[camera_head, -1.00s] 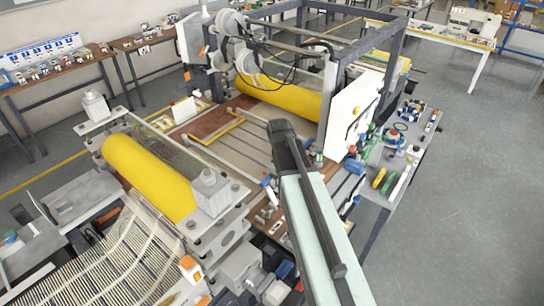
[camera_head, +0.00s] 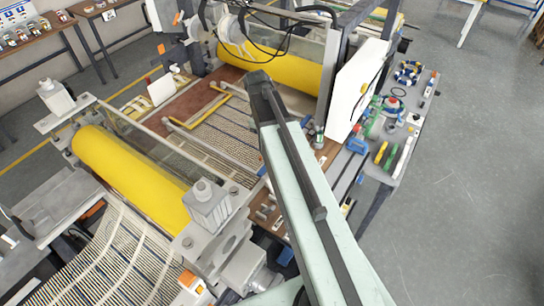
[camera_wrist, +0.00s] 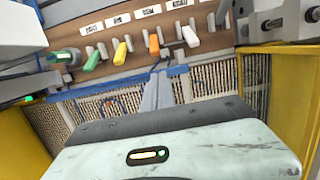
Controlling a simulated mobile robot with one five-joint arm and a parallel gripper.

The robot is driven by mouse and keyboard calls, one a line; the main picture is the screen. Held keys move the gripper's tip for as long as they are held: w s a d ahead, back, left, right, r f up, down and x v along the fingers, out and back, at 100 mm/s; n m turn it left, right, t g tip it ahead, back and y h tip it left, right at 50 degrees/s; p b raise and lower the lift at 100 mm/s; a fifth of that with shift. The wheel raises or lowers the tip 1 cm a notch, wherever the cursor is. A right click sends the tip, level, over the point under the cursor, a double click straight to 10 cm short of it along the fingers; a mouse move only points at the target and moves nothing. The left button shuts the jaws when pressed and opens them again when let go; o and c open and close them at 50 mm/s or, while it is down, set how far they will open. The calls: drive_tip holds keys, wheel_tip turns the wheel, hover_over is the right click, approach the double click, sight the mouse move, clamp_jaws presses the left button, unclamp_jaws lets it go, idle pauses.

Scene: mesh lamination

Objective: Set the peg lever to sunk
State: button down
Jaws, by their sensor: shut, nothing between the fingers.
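A row of small levers with coloured handles stands on a brown board in the wrist view: a green lever (camera_wrist: 91,61), a yellow lever (camera_wrist: 120,52), an orange lever (camera_wrist: 154,44) and a white lever (camera_wrist: 190,37), with another green one at the left. White labels (camera_wrist: 148,11) sit behind them, too small to read, so I cannot tell which is the peg lever. My gripper (camera_wrist: 158,78) is shut and empty, in front of the orange and white levers and apparently apart from them. In the head view the levers are mostly hidden behind my arm.
Striped mesh (camera_head: 225,140) lies between a near yellow roller (camera_head: 130,165) and a far yellow roller (camera_head: 270,65). A white control box (camera_head: 355,90) stands right of the machine, beside a tool-covered bench (camera_head: 408,122). The floor at the right is clear.

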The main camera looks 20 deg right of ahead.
drive_tip(key=f+b, duration=0.3)
drive_tip(key=s+f+b, duration=0.1)
drive_tip(key=f+b, duration=0.5)
drive_tip(key=f, duration=0.1)
drive_tip(key=shift+s+d+b, duration=0.25)
drive_tip(key=shift+d+b, duration=0.15)
drive_tip(key=shift+r, duration=0.1)
